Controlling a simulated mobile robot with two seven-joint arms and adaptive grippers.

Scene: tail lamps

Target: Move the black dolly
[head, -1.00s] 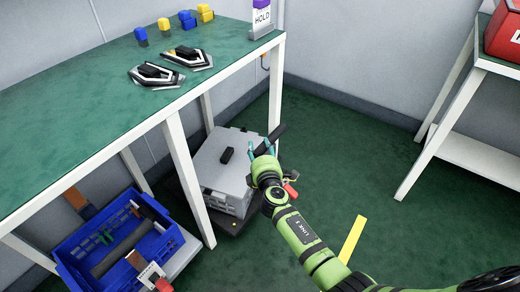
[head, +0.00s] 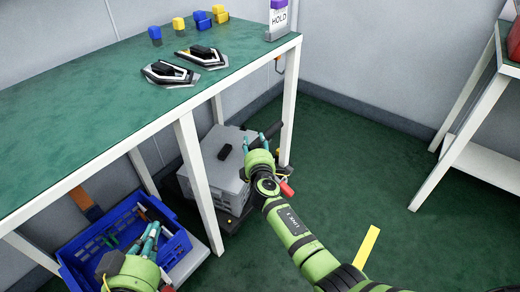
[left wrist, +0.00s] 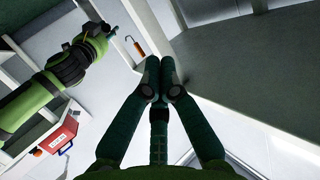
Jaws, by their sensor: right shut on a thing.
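The black dolly (head: 233,224) is a low dark platform on the floor under the green-topped table. A grey case (head: 226,178) with a small black block (head: 224,152) on top rests on it. A dark handle bar (head: 273,130) shows by the table's far right leg. My right gripper (head: 263,138) is shut at this bar, at the case's right side; its fingers partly hide the contact. My left gripper (head: 152,234) is over the blue crate's right part. In the left wrist view its fingertips (left wrist: 158,70) meet with nothing visible between them.
The table (head: 100,125) carries two lamps (head: 172,72) and several small blocks. Its front leg (head: 198,180) stands just before the case. The blue crate (head: 85,250) is at lower left. A yellow floor strip (head: 367,248) lies right of my arm. Floor between the tables is clear.

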